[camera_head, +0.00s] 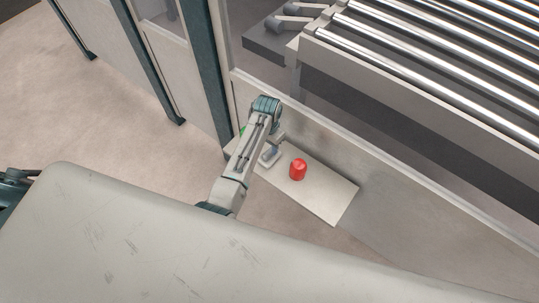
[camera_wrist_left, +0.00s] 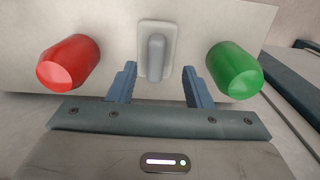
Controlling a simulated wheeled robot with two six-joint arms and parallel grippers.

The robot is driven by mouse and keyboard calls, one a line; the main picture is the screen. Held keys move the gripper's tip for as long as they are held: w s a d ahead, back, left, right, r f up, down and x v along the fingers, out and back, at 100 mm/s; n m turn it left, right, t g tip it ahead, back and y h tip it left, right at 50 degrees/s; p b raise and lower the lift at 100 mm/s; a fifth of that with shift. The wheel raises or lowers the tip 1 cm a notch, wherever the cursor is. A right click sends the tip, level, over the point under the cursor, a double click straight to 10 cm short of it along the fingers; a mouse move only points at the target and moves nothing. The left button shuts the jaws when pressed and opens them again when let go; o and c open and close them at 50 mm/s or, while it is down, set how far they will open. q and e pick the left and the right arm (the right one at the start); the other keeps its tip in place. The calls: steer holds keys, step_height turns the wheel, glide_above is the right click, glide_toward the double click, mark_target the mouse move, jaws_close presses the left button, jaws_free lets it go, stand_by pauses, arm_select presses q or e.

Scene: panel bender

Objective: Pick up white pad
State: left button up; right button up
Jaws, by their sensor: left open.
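A small white pad (camera_wrist_left: 158,26), a rounded plate with a raised grey lever-like piece, sits on a pale panel (camera_head: 325,194) between a red knob (camera_head: 298,169) and a green knob (camera_wrist_left: 235,70). In the head view the pad (camera_head: 267,160) shows partly beside my left wrist. My left gripper (camera_wrist_left: 159,72) is open, its two blue-grey fingers on either side of the pad's lower part in the wrist view. I cannot tell whether they touch it. In the head view my left arm hides most of the green knob. My right gripper is not in view.
The red knob stands close to the left finger and the green knob close to the right finger in the wrist view. A machine wall (camera_head: 400,215) rises behind the panel, with a roller conveyor (camera_head: 430,60) beyond. Bare floor (camera_head: 140,140) lies left.

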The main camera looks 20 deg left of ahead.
mark_target(269, 151)
arm_select(q)
steer(key=shift+d+f+p, duration=0.15)
steer(key=shift+f+p, duration=0.05)
steer(key=shift+f, duration=0.95)
steer(key=shift+d+f+p, duration=0.1)
steer(key=shift+f+p, duration=0.05)
steer(key=shift+f, duration=0.95)
jaws_close()
steer(key=shift+r, duration=0.1)
step_height(269, 151, up, 10)
steer(key=shift+f+b, duration=0.1)
steer(key=shift+b, duration=0.4)
steer(key=c, duration=1)
jaws_free()
